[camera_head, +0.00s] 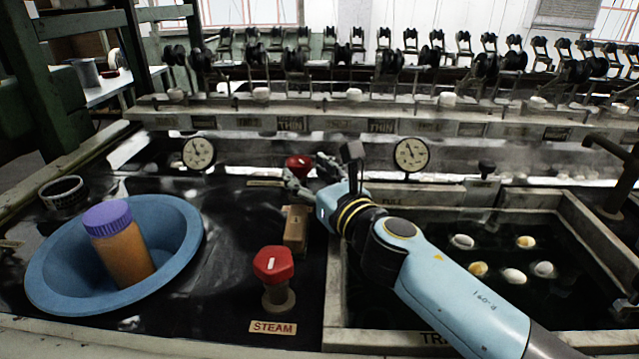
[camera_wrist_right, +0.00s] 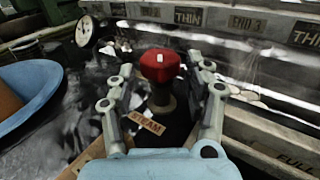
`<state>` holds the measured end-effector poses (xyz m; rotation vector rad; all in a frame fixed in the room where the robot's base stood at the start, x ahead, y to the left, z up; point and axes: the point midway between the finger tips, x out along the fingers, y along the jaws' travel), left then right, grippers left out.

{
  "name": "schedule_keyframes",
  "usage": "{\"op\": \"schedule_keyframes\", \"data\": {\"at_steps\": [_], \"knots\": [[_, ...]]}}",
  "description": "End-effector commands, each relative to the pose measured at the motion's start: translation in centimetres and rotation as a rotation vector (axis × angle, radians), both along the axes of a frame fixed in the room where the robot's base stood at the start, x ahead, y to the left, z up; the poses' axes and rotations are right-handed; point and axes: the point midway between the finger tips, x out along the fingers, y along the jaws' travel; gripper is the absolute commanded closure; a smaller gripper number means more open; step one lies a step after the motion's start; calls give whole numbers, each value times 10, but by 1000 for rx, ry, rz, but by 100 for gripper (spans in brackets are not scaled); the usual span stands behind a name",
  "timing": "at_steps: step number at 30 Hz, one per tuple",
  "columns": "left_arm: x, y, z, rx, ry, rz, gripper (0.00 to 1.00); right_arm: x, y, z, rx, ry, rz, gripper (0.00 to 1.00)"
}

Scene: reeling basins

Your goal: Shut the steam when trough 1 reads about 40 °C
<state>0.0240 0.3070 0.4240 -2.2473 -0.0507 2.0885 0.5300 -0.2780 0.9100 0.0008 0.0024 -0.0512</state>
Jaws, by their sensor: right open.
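My right gripper (camera_head: 304,174) is open around the far red steam knob (camera_head: 298,164). In the right wrist view this knob (camera_wrist_right: 161,66) stands between the spread fingers, with a STEAM plate (camera_wrist_right: 146,122) before it. I cannot tell whether either finger touches it. A nearer red knob (camera_head: 271,263) with a white mark stands by another STEAM plate (camera_head: 273,327). Two round dials, left (camera_head: 198,153) and right (camera_head: 411,154), are too small to read. The near trough (camera_head: 338,290) holds dark water with several pale cocoons; my arm partly hides its label. My left gripper is out of view.
A blue bowl (camera_head: 50,270) holds an orange jar with a purple lid (camera_head: 113,232) at the left. A small wooden block (camera_head: 296,229) stands between the two knobs. A dark round container (camera_head: 63,192) sits behind the bowl. Rows of reels (camera_head: 390,62) line the back.

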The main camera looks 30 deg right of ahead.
Motion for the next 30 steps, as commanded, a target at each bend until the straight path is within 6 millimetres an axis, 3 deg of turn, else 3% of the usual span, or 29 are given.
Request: {"op": "schedule_keyframes", "data": {"at_steps": [3, 9, 30], "knots": [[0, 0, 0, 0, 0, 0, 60, -27, 1, -1, -2, 3, 1, 48], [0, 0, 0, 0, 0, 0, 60, -43, 2, 0, 0, 0, 1, 48], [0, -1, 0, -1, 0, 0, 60, -46, 3, 0, 1, 0, 1, 48]]}}
